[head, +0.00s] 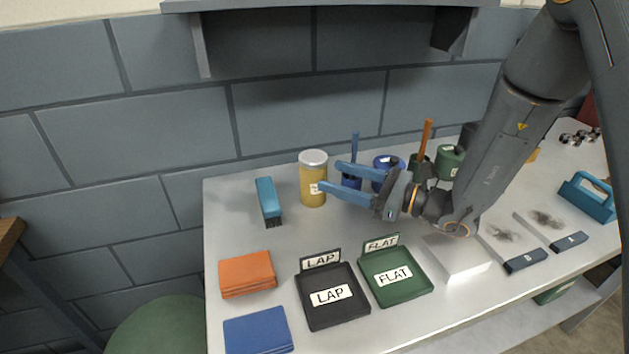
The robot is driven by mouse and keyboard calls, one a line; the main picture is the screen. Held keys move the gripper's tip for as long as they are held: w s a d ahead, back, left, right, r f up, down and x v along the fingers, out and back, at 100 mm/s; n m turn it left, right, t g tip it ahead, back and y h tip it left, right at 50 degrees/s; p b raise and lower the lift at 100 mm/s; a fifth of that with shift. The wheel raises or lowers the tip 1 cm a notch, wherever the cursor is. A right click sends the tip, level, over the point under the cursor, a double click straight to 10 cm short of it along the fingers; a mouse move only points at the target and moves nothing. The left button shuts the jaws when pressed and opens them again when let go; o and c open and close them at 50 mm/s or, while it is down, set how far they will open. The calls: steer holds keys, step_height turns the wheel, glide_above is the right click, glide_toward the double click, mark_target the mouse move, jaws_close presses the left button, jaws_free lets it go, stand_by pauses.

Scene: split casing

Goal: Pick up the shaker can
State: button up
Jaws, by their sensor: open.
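The shaker can (313,185) is a yellow cylinder with a silver-white lid and a small pale label. It stands upright near the back of the grey table in the head view. My gripper (329,176) has two blue fingers, spread apart and pointing left. I cannot tell whether either finger touches the can. My gripper is open and holds nothing that I can see.
Behind the fingers are blue pots (385,168) and green pots (450,160). A black LAP tray (349,318) and a green FLAT tray (413,291) lie in front. Orange cloths (247,275) lie at the left.

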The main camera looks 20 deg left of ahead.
mark_target(313, 168)
steer(key=a+p, duration=0.1)
steer(key=a, duration=0.3)
steer(key=a+p, duration=0.1)
steer(key=a, duration=0.2)
steer(key=shift+w+r+p, duration=0.2)
steer(key=shift+w+p, duration=0.05)
steer(key=shift+p, duration=0.05)
steer(key=shift+d, duration=0.1)
steer(key=c, duration=1.1)
